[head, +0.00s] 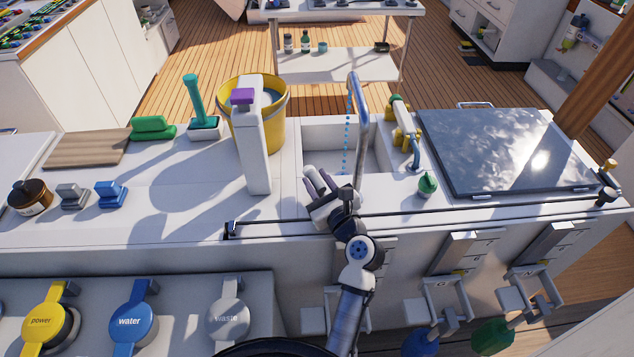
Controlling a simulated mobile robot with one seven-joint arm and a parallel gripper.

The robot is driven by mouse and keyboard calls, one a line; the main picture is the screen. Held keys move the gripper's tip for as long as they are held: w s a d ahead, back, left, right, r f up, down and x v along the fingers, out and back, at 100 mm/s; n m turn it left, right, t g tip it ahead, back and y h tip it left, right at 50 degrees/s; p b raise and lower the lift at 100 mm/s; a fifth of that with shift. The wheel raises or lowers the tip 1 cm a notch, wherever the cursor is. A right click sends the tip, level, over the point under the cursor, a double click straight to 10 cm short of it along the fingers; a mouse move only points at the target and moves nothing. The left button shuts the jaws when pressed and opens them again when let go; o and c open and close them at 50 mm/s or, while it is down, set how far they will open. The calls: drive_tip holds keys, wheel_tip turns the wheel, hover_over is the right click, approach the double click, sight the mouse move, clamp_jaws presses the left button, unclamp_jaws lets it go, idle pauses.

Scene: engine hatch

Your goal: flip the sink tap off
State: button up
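The sink tap (361,115) is a tall chrome spout curving over the white sink basin (325,135). A blue dashed stream (347,130) runs down from its outlet into the basin, so water appears to be flowing. My gripper (318,178) is at the sink's front edge, left of the tap's lower end. Its fingers point up and left and look spread apart, with nothing seen between them. My wrist covers the area by the tap's foot, and I cannot make out the tap's handle.
A tall white bottle with a purple cap (252,140) and a yellow bucket (271,120) stand left of the sink. A yellow-and-white sprayer (403,125), a small green bottle (428,185) and a dark glossy hatch lid (505,150) are right. A rail (450,210) runs along the front.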

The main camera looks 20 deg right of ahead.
drive_tip(key=shift+o, duration=1)
drive_tip(key=shift+a, duration=0.1)
